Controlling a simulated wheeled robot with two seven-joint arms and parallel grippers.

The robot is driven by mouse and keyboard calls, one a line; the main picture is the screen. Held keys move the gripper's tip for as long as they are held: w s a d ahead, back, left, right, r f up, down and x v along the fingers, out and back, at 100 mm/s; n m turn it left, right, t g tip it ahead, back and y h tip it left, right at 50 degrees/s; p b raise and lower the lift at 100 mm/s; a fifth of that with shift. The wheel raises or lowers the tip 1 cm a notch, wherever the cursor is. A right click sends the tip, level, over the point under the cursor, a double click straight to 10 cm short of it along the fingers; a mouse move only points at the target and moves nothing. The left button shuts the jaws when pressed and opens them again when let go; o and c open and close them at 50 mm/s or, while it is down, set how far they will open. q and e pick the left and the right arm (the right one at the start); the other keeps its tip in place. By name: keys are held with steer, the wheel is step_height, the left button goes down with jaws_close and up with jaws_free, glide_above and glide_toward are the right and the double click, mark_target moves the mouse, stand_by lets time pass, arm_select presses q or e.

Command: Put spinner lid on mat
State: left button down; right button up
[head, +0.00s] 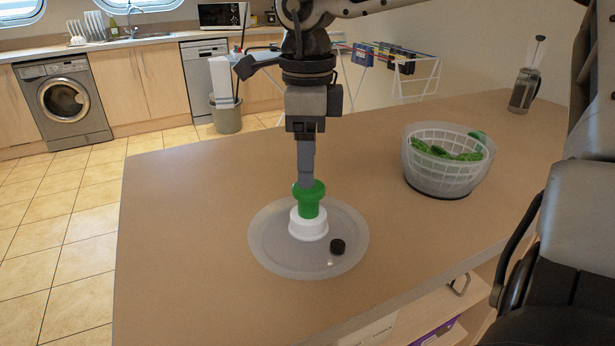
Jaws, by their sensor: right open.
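The spinner lid (273,247) is a wide, translucent round disc with a white hub (308,227), a green knob (309,203) and a small black button (337,246). It lies flat on the brown counter, knob up. My right gripper (306,183) points straight down at the green knob from above, its fingers seen edge-on at the knob's top. It is open; whether the fingers touch the knob is not clear. I cannot make out a separate mat; any mat under the lid cannot be told apart from it. My left gripper is not in view.
A salad spinner bowl with a white basket (447,165) of green leaves stands on the counter at right. A French press (524,90) is at the far right corner. The counter (190,200) left of the lid is clear. Behind are a drying rack (415,72) and a bin (226,118).

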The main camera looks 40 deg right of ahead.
step_height(320, 180, up, 6)
stand_by(0.8)
